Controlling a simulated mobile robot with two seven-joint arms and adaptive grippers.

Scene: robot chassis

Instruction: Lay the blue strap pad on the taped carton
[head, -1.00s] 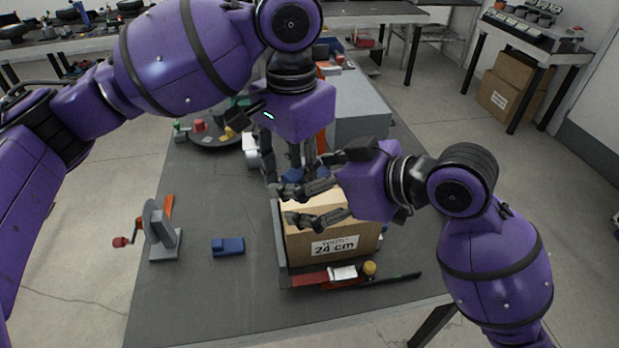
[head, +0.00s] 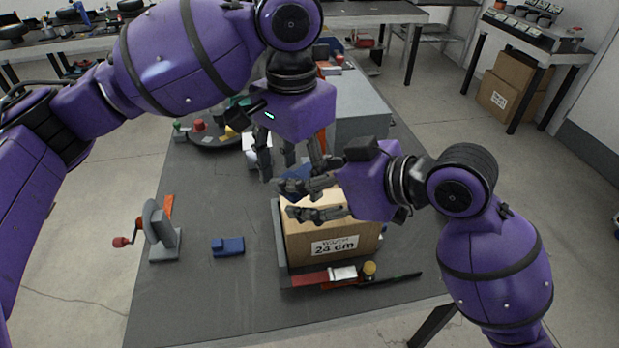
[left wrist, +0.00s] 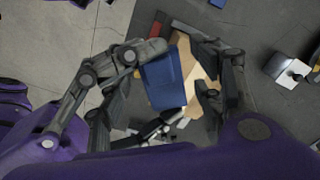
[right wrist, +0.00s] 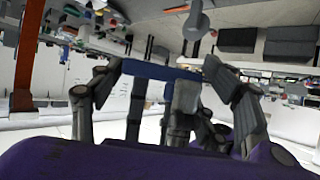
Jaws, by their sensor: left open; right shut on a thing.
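The blue strap pad (head: 296,173) is held above the taped carton (head: 312,244), which bears a "24 cm" label. My right gripper (head: 288,200) is shut on the pad and partly hides it. My left gripper (head: 294,170) is open, with its fingers spread around the pad from above. In the left wrist view, the pad (left wrist: 163,82) lies between the open fingers, over the tan carton top (left wrist: 191,62). The right wrist view shows the pad (right wrist: 158,71) edge-on across the fingers. Much of the carton top is hidden by my right gripper in the head view.
A small blue block (head: 228,246) and a grey stand with a red crank (head: 160,235) are left of the carton. A red bar (head: 308,279) lies in front of it. A grey box (head: 362,112) stands behind. The table's front left is clear.

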